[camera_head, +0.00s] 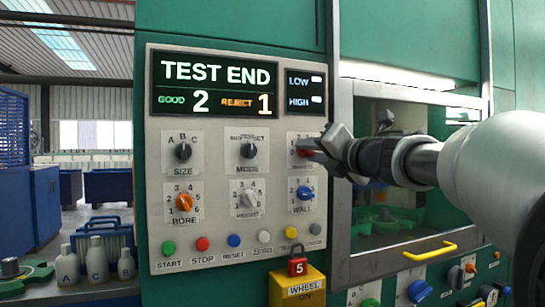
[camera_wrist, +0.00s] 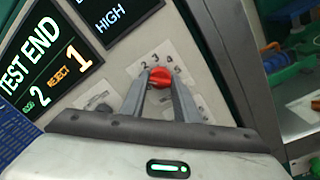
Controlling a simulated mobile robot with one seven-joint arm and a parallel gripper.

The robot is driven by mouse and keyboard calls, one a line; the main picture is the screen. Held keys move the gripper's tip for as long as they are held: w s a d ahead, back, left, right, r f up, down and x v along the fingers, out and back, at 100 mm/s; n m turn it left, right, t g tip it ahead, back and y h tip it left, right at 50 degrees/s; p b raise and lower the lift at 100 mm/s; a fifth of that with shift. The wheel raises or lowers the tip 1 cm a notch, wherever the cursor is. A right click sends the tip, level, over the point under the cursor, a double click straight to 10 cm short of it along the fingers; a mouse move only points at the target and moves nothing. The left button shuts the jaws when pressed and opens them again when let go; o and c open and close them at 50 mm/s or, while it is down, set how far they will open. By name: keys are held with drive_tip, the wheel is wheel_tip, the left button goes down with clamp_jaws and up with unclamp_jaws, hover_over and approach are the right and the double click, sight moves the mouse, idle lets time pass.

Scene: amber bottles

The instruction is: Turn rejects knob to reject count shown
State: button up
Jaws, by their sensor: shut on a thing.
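The display (camera_head: 215,85) reads TEST END, GOOD 2, REJECT 1; it also shows tilted in the wrist view (camera_wrist: 38,65). The red rejects knob (camera_wrist: 161,77) sits on a white scale plate at the right of the panel's top knob row. In the head view the red knob (camera_head: 302,152) is partly covered by my gripper (camera_head: 314,147). In the wrist view my gripper (camera_wrist: 160,84) has one finger on each side of the knob and is shut on it. Some scale digits show above the knob. I cannot tell which digit it points to.
Close by are the black mode knob (camera_head: 248,150), the blue wall knob (camera_head: 305,193) and the white height knob (camera_head: 249,198). A framed window (camera_head: 400,245) stands right of the panel, beside my arm. A red padlock (camera_head: 298,266) hangs below.

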drive_tip(key=shift+n+b, duration=0.35)
drive_tip(key=shift+n, duration=0.75)
drive_tip(key=o, duration=1)
drive_tip(key=shift+w, duration=0.1)
